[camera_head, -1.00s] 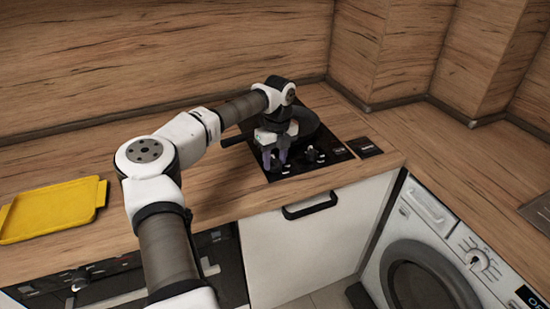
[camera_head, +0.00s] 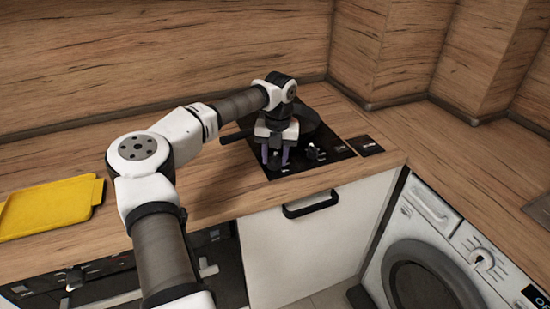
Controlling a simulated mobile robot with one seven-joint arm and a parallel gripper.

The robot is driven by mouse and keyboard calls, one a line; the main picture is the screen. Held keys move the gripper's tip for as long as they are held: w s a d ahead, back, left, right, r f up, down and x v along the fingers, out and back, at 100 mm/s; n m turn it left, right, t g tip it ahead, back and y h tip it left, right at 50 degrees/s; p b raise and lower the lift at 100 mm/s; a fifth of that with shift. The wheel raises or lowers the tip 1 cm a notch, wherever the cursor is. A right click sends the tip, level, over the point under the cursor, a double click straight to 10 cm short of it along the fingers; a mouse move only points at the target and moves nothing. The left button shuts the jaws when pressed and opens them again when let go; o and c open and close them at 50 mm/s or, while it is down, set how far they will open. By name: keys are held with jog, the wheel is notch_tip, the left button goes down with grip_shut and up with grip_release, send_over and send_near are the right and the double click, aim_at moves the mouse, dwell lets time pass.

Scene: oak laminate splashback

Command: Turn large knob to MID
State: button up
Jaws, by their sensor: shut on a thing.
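The black cooktop (camera_head: 345,154) is set into the wooden counter and carries a row of controls along its front. My gripper (camera_head: 275,163) points down over the left front of the cooktop. Its two purple-grey fingers are shut on a knob there, which I take for the large knob. The fingers hide most of that knob, so its pointer and marks cannot be read. A smaller-looking dark knob (camera_head: 316,153) with a light edge stands free just right of my gripper.
A dark pan (camera_head: 308,122) sits on the cooktop behind my gripper. A yellow tray (camera_head: 48,208) lies on the counter at left. A white cabinet door with a black handle (camera_head: 311,204) is below, and a washing machine (camera_head: 430,255) stands at right. Counter between tray and cooktop is clear.

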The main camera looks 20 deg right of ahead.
aim_at(277, 162)
jog(key=m+b, duration=0.1)
jog(key=m, duration=0.5)
jog(key=shift+m, duration=0.3)
jog(key=m, duration=0.5)
jog(key=shift+h, duration=0.3)
jog(key=shift+m, duration=0.4)
jog(key=o, duration=1)
jog(key=shift+c, duration=0.2)
notch_tip(277, 162, up, 14)
jog(key=b, duration=0.2)
jog(key=shift+s, duration=0.45)
jog(key=shift+f, duration=0.1)
